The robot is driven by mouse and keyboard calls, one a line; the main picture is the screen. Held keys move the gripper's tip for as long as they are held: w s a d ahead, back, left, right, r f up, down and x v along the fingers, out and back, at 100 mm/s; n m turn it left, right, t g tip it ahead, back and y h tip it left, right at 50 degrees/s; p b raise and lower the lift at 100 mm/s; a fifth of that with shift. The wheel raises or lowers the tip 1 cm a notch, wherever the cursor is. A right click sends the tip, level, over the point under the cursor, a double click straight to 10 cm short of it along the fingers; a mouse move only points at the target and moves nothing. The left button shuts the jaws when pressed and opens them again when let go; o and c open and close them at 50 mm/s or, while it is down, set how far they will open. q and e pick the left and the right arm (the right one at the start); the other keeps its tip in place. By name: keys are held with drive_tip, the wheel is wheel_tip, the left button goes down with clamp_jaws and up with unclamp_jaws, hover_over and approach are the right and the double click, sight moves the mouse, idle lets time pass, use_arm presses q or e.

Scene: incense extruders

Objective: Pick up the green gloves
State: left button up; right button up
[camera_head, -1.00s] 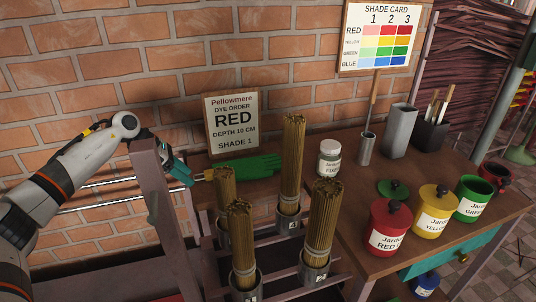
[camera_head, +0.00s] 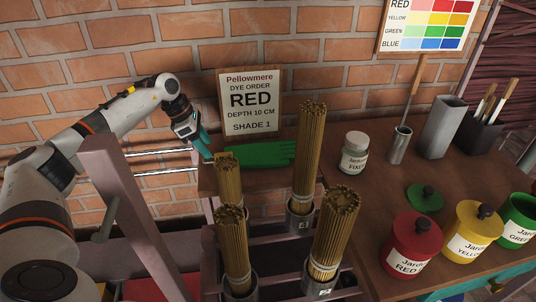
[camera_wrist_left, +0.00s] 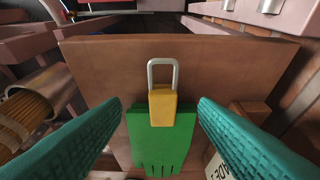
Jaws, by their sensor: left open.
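The green gloves (camera_head: 262,154) lie flat on the brown table at the wall, below the dye order sign. My left gripper (camera_head: 207,153) points down at the left end of the gloves, behind the bundles. Its teal fingers stand open on both sides of the yellow block and gloves in the wrist view, with nothing gripped. I cannot tell its exact height above them. My right gripper is out of view.
Several incense bundles (camera_head: 309,150) stand in a rack in front of the gloves. The dye order sign (camera_head: 250,105) leans on the brick wall behind. A fixer jar (camera_head: 354,152) stands to the right, with red (camera_head: 411,243) and yellow (camera_head: 465,232) jars beyond.

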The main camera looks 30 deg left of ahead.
sight(215, 156)
use_arm(q)
drive_tip(key=x, duration=0.5)
drive_tip(key=shift+w, duration=0.2)
drive_tip(key=c, duration=1.1)
